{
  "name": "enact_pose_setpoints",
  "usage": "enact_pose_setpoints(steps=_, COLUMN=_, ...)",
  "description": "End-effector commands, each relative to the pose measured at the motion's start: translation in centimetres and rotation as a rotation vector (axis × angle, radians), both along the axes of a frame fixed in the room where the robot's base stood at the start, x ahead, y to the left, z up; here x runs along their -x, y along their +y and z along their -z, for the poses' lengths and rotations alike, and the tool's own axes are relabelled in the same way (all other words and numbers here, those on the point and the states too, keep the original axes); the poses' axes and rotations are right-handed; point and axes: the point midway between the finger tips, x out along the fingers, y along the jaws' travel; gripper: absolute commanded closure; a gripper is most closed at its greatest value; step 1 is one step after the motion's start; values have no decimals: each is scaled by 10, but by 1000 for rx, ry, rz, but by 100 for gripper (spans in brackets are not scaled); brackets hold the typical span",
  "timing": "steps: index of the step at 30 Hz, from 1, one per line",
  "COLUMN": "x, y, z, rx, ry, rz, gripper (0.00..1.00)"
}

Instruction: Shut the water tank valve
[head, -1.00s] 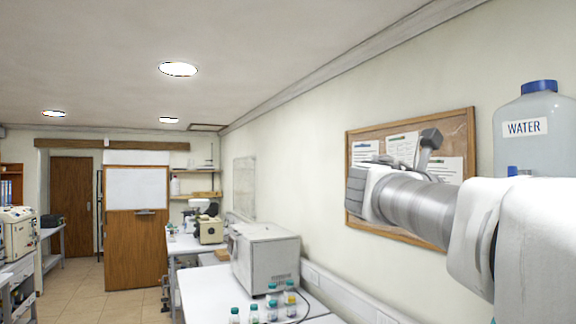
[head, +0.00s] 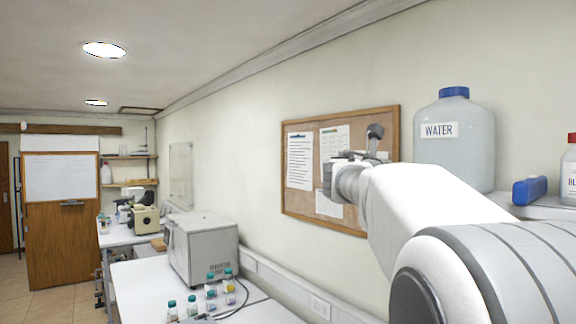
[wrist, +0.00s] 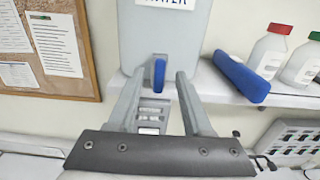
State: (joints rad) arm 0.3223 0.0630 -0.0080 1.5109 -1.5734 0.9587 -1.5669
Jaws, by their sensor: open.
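The water tank (head: 456,135) is a grey translucent jug with a blue cap and a WATER label, standing on a shelf at the right of the head view. Its lower part fills the upper middle of the wrist view (wrist: 165,45). A blue valve handle (wrist: 159,76) hangs upright at the front of the tank's bottom. My gripper (wrist: 159,75) is open, with one finger on each side of the handle and a gap at both sides. I cannot tell how deep the handle sits between the fingertips. In the head view my arm hides the valve.
A blue container (wrist: 240,78) lies on the shelf right of the tank, beside a red-capped white bottle (wrist: 268,50). A cork board (head: 300,205) with papers hangs on the wall to the left. Below stand a grey machine (head: 200,250) and several small bottles on a bench.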

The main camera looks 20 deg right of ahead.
Motion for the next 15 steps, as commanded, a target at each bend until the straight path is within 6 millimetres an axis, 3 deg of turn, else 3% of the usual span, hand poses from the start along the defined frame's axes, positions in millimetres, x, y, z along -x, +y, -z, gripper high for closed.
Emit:
enact_pose_setpoints(steps=6, x=-10, y=-35, z=-1, rx=-1, ry=1, rz=3, gripper=50)
enact_pose_setpoints(steps=15, x=-14, y=-47, z=0, rx=0, ry=-1, rz=0, gripper=50)
